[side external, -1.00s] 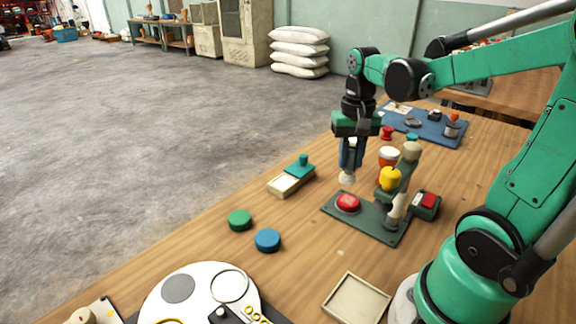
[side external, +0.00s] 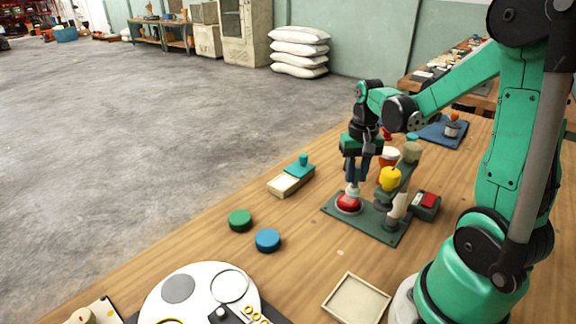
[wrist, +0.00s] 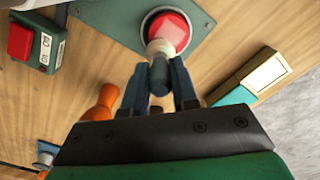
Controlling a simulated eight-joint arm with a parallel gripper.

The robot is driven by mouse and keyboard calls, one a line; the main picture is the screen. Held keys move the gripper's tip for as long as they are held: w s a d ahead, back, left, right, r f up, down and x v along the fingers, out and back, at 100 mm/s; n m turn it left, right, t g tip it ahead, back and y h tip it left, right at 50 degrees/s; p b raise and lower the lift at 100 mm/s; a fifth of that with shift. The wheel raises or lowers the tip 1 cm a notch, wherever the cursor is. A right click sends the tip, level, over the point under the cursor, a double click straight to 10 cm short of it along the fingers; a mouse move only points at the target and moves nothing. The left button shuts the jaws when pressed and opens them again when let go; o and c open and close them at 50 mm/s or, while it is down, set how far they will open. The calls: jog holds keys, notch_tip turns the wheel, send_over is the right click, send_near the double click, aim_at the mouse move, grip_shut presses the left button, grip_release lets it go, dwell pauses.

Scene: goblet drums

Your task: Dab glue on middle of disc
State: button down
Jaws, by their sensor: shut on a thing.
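The red disc (side external: 348,206) sits in a round pale-rimmed seat on a dark green plate (side external: 374,228). It also shows at the top of the wrist view (wrist: 171,29). My gripper (side external: 357,176) is above the disc, pointing down, and shut on a dabber with a dark handle (wrist: 158,73) and a pale round tip (side external: 352,191).
A box with a red button (side external: 427,203) is farther right. A green disc (side external: 240,220), a blue disc (side external: 268,240) and a teal-handled block (side external: 291,180) lie left. An empty tray (side external: 356,299) is in front.

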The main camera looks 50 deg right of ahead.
jog(key=shift+a, duration=1.85)
jog(key=shift+a+r, duration=0.15)
jog(key=shift+r, duration=0.05)
notch_tip(320, 180, up, 8)
jog(key=shift+f, duration=0.2)
jog(key=shift+f, duration=0.1)
